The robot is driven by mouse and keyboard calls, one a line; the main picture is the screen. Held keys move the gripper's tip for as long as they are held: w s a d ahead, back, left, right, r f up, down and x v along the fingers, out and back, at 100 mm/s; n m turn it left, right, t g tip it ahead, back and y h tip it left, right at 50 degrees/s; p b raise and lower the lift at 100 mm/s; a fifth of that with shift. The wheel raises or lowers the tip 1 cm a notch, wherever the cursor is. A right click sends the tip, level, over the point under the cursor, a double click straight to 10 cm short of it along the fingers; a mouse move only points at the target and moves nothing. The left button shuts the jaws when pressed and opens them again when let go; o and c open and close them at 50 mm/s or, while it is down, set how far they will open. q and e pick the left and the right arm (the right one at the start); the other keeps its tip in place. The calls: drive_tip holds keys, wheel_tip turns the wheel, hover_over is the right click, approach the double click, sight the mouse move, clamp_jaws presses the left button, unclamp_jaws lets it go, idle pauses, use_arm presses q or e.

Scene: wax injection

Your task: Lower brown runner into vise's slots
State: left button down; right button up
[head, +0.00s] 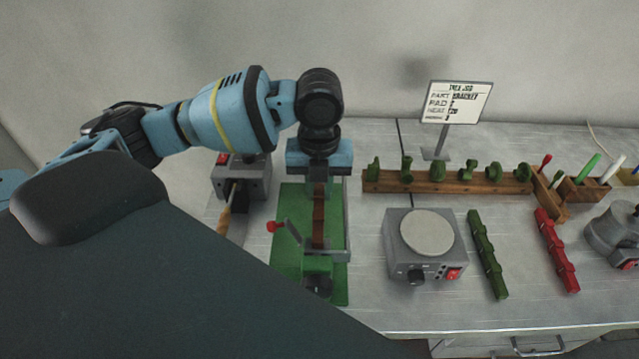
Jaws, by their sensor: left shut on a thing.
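My left gripper (319,180) points down over the far end of the green vise (317,264). It is shut on the brown runner (319,219), a narrow reddish-brown bar. The runner runs lengthwise from under the gripper toward the vise's near jaw. The gripper hides the runner's far end. I cannot tell whether the runner touches the vise, and its slots are too small to make out. The vise stands on a green base plate (290,203) and has a crank with a red knob (272,227). My right gripper is not in view.
A grey box with a wooden-handled tool (240,182) stands left of the vise. Right of it are a wooden rack (440,185) of green parts, a grey hotplate (425,240), a green bar (487,253) and a red bar (556,250). A sign (457,102) stands behind.

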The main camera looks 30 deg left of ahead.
sight(319, 193)
use_arm(q)
drive_tip(key=shift+f, duration=0.6)
drive_tip(key=c, duration=1.2)
unclamp_jaws()
wheel_tip(319, 193, up, 8)
drive_tip(key=shift+f, duration=0.1)
